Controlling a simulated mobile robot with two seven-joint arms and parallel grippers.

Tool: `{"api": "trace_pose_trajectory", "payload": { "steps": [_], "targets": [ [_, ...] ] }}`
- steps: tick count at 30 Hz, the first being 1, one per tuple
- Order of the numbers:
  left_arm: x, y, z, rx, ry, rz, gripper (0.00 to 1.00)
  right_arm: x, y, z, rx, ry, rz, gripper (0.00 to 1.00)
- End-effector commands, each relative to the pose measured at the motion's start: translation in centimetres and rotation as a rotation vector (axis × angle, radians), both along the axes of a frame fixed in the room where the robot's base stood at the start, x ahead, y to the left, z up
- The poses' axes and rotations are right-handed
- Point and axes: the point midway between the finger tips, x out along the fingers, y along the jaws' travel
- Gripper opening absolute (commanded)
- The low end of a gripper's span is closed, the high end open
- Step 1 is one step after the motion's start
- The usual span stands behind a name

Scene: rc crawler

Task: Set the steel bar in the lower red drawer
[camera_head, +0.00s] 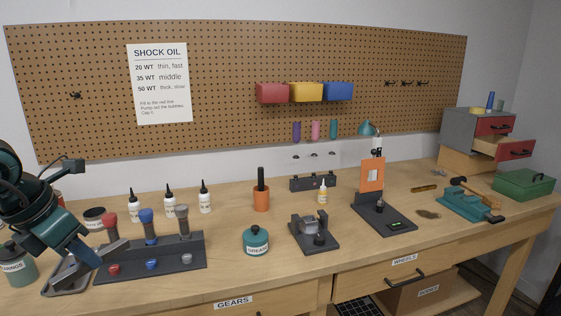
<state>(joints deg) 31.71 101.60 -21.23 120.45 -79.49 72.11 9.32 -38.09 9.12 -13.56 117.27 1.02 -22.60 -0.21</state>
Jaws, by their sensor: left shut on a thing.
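My left gripper (90,261) comes in from the left, over the left end of the bench. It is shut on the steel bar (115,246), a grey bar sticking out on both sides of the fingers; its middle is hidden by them. The bar is in front of a metal tray (55,291) and the left end of a dark tool rack; I cannot tell whether it touches either. The lower red drawer (516,151) is pulled open in a small grey cabinet (464,131) at the far right, well away from the gripper. My right gripper is not in view.
The dark rack (190,252) holds upright tools with red, blue and grey handles. The front middle is clear.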

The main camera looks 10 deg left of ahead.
Motion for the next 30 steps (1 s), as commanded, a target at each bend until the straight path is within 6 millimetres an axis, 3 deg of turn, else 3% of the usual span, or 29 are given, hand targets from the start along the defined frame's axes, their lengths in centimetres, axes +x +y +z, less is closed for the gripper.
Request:
{"api": "trace_pose_trajectory", "payload": {
  "steps": [20, 30],
  "targets": [
    [-0.4, 0.1, -3.2, 0.002, 0.004, -0.235, 0.00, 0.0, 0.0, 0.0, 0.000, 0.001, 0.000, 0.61],
    [-0.3, -1.6, -6.3, -0.007, -0.005, -0.517, 0.00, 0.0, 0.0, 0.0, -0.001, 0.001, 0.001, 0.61]
  ]
}}
